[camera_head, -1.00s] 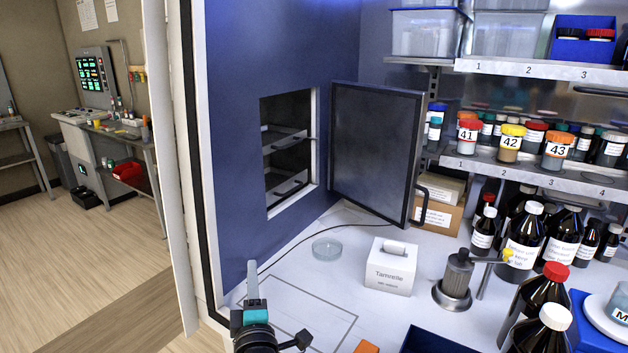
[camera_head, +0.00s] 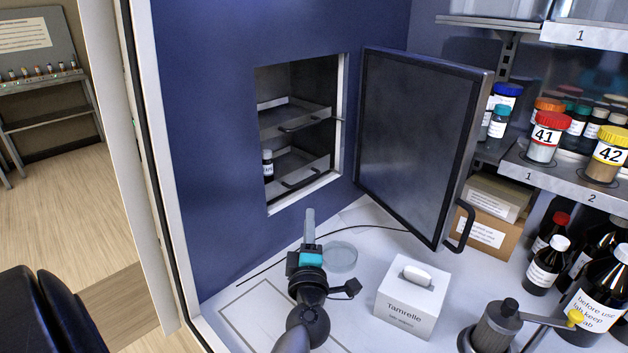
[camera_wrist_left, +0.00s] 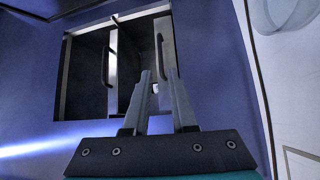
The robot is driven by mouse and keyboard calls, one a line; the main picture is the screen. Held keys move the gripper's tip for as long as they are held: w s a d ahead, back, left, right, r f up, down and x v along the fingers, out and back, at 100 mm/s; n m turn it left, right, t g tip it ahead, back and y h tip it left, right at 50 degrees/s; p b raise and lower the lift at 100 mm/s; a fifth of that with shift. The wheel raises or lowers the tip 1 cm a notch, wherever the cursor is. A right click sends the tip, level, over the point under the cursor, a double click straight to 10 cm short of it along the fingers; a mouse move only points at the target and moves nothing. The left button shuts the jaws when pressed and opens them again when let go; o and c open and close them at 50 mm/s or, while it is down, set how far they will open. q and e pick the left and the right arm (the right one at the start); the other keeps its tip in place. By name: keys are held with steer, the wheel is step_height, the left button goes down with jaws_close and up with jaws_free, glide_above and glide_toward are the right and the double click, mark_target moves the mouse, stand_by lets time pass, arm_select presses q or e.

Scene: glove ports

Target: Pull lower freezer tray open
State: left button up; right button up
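The freezer opening (camera_head: 300,62) in the blue wall holds two grey trays behind an open door (camera_head: 412,140). The lower tray (camera_head: 315,168) is pushed in and has a dark bar handle (camera_head: 301,177). A small bottle (camera_head: 267,165) stands in it at the left. The upper tray (camera_head: 318,112) sits above it, also in. My left gripper (camera_head: 310,214) is below and in front of the opening, apart from the trays. In the left wrist view its two fingers (camera_wrist_left: 160,76) are apart and empty, pointing at the lower tray handle (camera_wrist_left: 160,56). My right gripper is not in view.
The door stands to the right of the opening, with its handle (camera_head: 461,228) at the outer edge. A clear dish (camera_head: 341,257) and a white Tamrelle box (camera_head: 412,295) are on the bench near my left gripper. Bottles and shelves fill the right.

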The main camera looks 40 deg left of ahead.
mark_target(309, 180)
arm_select(q)
steer(key=b+x, duration=0.1)
steer(key=x, duration=1.3)
steer(key=shift+r+b, duration=0.1)
steer(key=shift+b, duration=0.2)
steer(key=shift+s, duration=0.1)
steer(key=shift+c, duration=0.2)
jaws_close()
steer(key=shift+d, duration=0.1)
stand_by(0.4)
